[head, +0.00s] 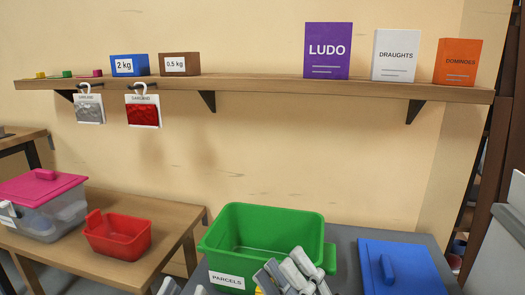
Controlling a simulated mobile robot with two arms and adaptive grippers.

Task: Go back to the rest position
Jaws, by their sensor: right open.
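My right gripper (290,265) is at the bottom centre, in front of the green crate (222,240) labelled PARCELS. It covers part of the crate's front right side. It is open, and I see nothing held in it. At the bottom edge, left of the crate, small grey tips of my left gripper (182,289) show. Most of it is cut off by the frame, so its opening is unclear.
A blue lid (415,270) lies on the grey table right of the crate. A wooden table (160,215) at left holds a red bin (118,244) and a pink-lidded box (40,190). A wall shelf (260,87) carries boxes, weights and hanging packets.

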